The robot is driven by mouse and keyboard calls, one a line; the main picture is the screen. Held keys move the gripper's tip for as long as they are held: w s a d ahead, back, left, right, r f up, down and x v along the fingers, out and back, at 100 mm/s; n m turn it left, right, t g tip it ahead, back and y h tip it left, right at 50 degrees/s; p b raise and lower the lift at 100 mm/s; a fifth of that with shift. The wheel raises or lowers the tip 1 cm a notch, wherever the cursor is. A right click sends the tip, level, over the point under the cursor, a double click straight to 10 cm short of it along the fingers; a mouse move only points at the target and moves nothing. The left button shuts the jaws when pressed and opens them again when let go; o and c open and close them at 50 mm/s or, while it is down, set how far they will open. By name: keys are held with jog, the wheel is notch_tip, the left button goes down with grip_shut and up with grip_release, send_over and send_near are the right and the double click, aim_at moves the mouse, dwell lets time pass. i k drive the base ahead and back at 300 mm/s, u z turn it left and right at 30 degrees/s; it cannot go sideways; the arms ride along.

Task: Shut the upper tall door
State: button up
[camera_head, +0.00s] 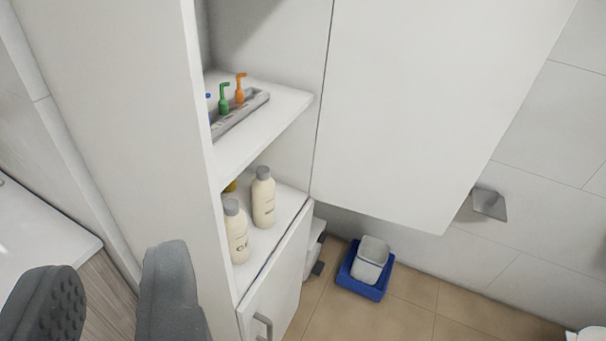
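The upper tall door (415,100) is a plain white panel. It stands swung open to the right of the tall white cabinet (150,110), and the shelves behind it are exposed. The door's top is cut off by the picture edge, and no handle shows on the face in view. My gripper (112,290) is at the lower left, with two dark grey fingers spread apart and nothing between them. It is in front of the cabinet's side, left of the shelves and apart from the door.
Below stand cream bottles (263,198). A lower door (275,285) with a handle is under them. A blue bin (360,285) is on the tiled floor. A white counter (40,240) is at left.

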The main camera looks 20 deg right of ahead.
aim_at(419, 96)
jog(key=u, duration=1.6)
jog(key=k, duration=1.5)
jog(key=z, duration=1.5)
jog(key=i, duration=1.05)
jog(key=u, duration=0.05)
